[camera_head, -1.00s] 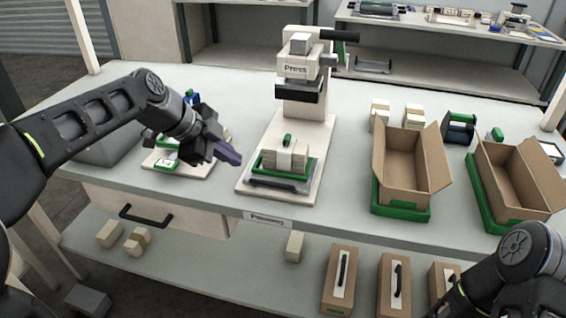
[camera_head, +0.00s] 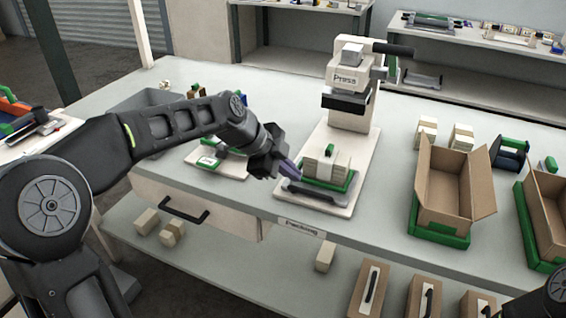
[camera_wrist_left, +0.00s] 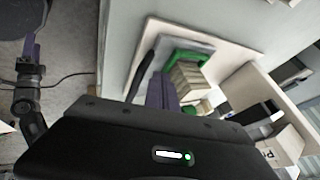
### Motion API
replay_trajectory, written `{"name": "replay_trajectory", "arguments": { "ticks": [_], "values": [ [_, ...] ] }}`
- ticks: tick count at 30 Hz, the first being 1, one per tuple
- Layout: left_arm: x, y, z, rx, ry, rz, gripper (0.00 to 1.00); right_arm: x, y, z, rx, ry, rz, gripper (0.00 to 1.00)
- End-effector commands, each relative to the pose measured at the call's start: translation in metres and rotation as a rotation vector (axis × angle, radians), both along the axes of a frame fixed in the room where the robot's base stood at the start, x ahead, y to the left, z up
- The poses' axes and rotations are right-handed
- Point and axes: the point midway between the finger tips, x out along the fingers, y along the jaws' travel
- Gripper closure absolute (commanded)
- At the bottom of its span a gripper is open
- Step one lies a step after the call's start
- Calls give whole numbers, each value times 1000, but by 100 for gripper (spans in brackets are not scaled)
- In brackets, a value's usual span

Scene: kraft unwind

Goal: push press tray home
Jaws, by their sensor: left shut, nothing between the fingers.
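The press (camera_head: 350,85) stands on a pale base board (camera_head: 345,145) on the bench. The press tray (camera_head: 318,194) is at the front of that board, out from under the press head, with a grey handle bar on its near side. A banded stack of pale pieces (camera_head: 327,168) sits on its green bed. My left gripper (camera_head: 292,170) is shut and empty, its purple fingertips at the tray's left front corner; I cannot tell if they touch. In the left wrist view the fingers (camera_wrist_left: 160,92) show beside the green tray (camera_wrist_left: 190,60) and the stack (camera_wrist_left: 183,80).
Left of the press is a smaller board with green parts (camera_head: 218,160). Open cardboard boxes (camera_head: 447,190) in green trays stand to the right, with small pale stacks (camera_head: 426,132) behind. A drawer (camera_head: 195,205) is under the bench front.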

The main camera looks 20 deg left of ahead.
Motion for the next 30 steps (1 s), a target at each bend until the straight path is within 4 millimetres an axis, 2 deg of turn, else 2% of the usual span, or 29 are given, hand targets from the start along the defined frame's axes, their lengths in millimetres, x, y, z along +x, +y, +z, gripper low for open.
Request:
{"name": "replay_trajectory", "arguments": {
  "ticks": [3,9,23,30],
  "values": [
    [8,-9,-14,-3,3,-2,100,0,0,3,0,0,0,43],
    [15,-14,-26,0,0,-2,100,0,0,4,0,0,0,43],
    [17,-15,-27,-1,0,0,100,0,0,3,0,0,0,43],
    [27,-15,-28,-1,-1,0,100,0,0,3,0,0,0,43]
  ]
}}
